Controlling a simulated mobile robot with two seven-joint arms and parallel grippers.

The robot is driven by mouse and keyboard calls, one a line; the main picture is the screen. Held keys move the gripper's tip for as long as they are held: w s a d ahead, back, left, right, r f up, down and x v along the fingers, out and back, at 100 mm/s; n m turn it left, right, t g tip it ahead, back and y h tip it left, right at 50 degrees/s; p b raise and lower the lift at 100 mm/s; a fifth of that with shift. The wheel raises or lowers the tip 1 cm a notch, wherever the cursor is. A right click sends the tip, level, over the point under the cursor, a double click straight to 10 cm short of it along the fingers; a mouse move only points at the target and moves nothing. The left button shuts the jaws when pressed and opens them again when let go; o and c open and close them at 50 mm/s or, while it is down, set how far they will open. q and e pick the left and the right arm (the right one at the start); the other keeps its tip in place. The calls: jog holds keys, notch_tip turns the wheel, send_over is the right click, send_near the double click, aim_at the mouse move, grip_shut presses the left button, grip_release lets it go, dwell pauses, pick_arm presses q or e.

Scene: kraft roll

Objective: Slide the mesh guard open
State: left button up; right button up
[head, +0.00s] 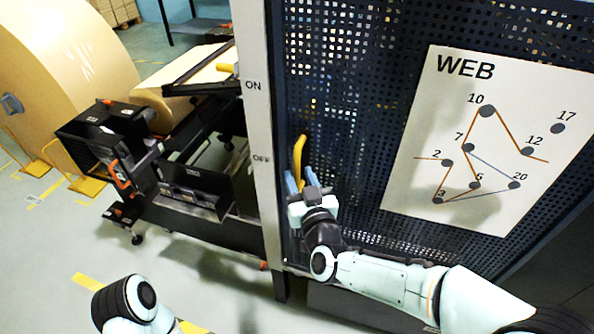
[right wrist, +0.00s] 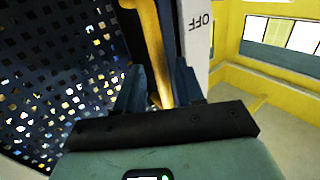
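The mesh guard (head: 350,110) is a dark perforated panel filling the middle and right of the head view; it also shows at the left of the right wrist view (right wrist: 60,70). A yellow bar handle (head: 299,152) stands upright near its left edge. My right gripper (head: 302,180) is at the lower part of this handle. In the right wrist view the handle (right wrist: 153,45) runs down between the two fingers (right wrist: 158,85), which stand apart on either side of it; firm contact is not visible. My left gripper is out of view.
A pale post (head: 258,150) marked ON and OFF stands just left of the guard. A WEB diagram sheet (head: 490,140) is on the mesh. A large kraft roll (head: 65,70) and a black machine frame (head: 190,190) stand to the left.

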jog(key=shift+x, duration=1.2)
grip_shut()
jog(key=shift+d, duration=0.1)
